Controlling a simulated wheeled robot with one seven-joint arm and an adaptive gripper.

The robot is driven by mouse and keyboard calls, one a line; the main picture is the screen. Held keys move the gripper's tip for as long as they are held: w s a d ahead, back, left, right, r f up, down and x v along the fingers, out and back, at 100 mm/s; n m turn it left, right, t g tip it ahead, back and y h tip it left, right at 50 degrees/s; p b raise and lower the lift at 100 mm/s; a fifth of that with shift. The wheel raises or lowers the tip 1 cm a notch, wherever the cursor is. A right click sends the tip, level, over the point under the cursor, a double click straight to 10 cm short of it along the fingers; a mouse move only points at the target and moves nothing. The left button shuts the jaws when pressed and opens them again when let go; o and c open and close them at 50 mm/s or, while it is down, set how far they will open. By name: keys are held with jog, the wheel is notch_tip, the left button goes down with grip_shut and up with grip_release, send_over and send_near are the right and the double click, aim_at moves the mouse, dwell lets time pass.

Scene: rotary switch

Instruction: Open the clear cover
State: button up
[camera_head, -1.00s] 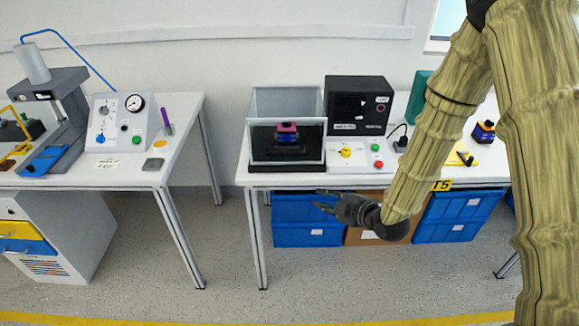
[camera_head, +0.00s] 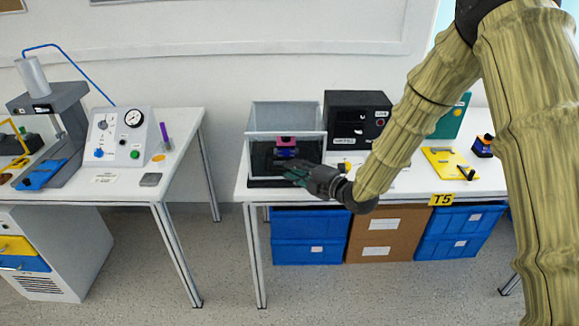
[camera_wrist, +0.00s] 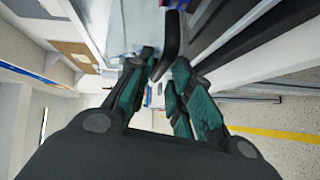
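The clear cover (camera_head: 265,118) is a see-through box with a light grey frame, standing over a dark base on the right-hand table. It looks closed. A pink and blue part (camera_head: 286,142) shows inside it. My gripper (camera_head: 290,170) is at the lower front of the cover, with its fingers in front of the dark base. In the wrist view, the two teal and black fingers (camera_wrist: 165,68) stand apart. A dark rounded bar (camera_wrist: 172,32), perhaps the cover's handle, lies at the gap between the fingertips. I cannot tell whether they touch it.
A black box (camera_head: 357,112) stands right of the cover. A yellow plate (camera_head: 447,162) lies farther right on the white table (camera_head: 415,182). Blue bins (camera_head: 308,222) and a brown box (camera_head: 385,225) sit below. Another bench with a gauge panel (camera_head: 118,135) is at left.

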jog(key=shift+x, duration=1.2)
grip_shut()
